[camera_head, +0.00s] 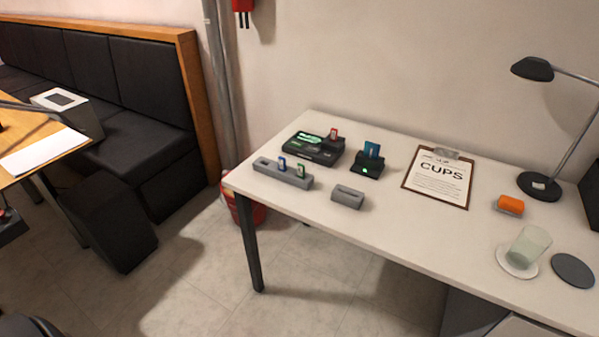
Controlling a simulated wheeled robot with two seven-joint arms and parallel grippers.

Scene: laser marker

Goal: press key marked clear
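A dark device (314,149) with a lit green display and a red card-like piece standing in its back right stands at the far left of the white table. Small keys seem to lie on its top face, but their markings are too small to read, so I cannot tell which is marked clear. A smaller black unit (367,168) with a green light and a blue card upright in it stands to its right.
A grey holder (283,175) with small upright cards and a grey block (347,197) sit along the table's front edge. A clipboard (438,178) reading CUPS, an orange cylinder (510,205), a glass (529,245) and a lamp (537,186) are further right. Floor before the table is open.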

